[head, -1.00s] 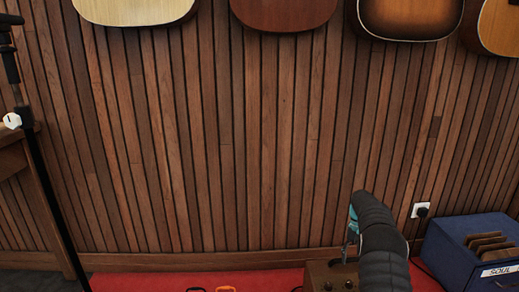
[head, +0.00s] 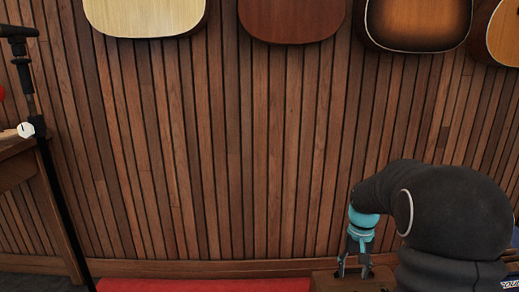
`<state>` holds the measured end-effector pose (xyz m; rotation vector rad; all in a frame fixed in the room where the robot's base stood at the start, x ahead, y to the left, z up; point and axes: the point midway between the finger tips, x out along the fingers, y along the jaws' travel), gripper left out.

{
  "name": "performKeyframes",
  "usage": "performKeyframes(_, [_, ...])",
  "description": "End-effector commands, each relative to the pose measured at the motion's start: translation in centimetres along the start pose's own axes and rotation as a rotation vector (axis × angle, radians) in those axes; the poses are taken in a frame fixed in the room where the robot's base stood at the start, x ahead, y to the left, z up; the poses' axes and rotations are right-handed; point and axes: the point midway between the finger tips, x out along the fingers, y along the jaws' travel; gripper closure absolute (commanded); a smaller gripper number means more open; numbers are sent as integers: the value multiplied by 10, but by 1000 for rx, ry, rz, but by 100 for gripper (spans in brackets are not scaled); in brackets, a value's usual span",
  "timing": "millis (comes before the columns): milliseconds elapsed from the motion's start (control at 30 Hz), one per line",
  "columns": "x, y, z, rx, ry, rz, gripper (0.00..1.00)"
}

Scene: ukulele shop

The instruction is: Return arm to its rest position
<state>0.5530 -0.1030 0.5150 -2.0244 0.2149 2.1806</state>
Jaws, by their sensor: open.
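My arm (head: 440,215) comes in from the lower right of the head view, in a dark sleeve-like cover. It bends over at the top and points downward. My gripper (head: 354,274) hangs at its end below a teal wrist part. Its two fingers are apart and nothing shows between them. The fingertips are in front of or just above a brown wooden box (head: 335,284) at the bottom edge; I cannot tell whether they touch it.
Several guitars (head: 290,18) hang on the slatted wood wall (head: 255,150). A black microphone stand (head: 55,190) and a wooden desk (head: 22,165) are at the left. A red surface (head: 200,284) lies along the bottom. A blue crate is mostly hidden behind my arm at the right.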

Motion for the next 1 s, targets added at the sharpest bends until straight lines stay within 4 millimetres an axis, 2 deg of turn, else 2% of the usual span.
performKeyframes(33, [-12,-4,16,-9,21,1,46])
performKeyframes(100, [-24,-8,36,-20,48,1,46])
performKeyframes(400, [-62,-24,122,-70,166,1,46])
performKeyframes(800, [-90,-36,229,-137,328,-10,46])
performKeyframes(1000, [-107,-40,268,-172,431,-22,46])
